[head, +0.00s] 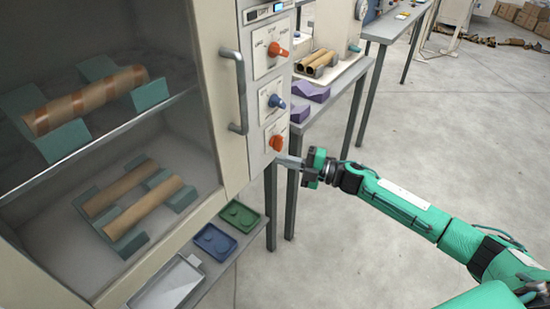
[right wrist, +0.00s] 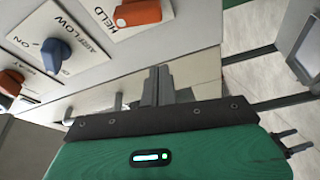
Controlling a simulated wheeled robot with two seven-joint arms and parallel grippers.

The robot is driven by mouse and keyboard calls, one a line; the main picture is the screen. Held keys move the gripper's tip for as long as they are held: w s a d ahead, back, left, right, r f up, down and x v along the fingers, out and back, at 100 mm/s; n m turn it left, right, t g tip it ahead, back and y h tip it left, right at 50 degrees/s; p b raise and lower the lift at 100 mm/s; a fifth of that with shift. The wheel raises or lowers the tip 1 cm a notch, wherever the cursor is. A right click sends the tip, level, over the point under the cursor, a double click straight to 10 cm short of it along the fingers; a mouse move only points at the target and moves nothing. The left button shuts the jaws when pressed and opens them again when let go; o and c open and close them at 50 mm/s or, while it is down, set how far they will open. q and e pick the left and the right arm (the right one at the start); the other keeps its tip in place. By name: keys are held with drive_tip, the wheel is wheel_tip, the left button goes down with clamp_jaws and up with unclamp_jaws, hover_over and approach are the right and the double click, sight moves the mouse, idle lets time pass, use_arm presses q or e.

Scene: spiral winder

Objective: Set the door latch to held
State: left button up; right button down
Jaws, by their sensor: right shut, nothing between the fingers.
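The door latch knob (head: 277,142) is the lowest of three knobs on the cabinet's front panel and is orange. It also shows at the top edge of the right wrist view (right wrist: 138,12), partly cut off, close to the word HELD on its white plate. I cannot tell its exact setting. My right gripper (head: 282,160) is just below this knob in the head view, with its fingers shut and empty. In the right wrist view the shut fingers (right wrist: 157,82) are apart from the knob. My left gripper is not in view.
The cabinet door has a grey handle (head: 237,92) left of the panel. A blue airflow knob (head: 277,102) and an orange heat knob (head: 277,50) sit above the latch. A shelf with green (head: 240,216) and blue (head: 214,242) trays is below. Floor on the right is open.

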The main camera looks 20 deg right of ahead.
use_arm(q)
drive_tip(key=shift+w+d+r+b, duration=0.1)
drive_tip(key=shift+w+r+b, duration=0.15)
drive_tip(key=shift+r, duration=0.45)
use_arm(e)
drive_tip(key=v, duration=0.6)
drive_tip(key=shift+d+f, duration=0.35)
drive_tip(key=shift+d, duration=0.1)
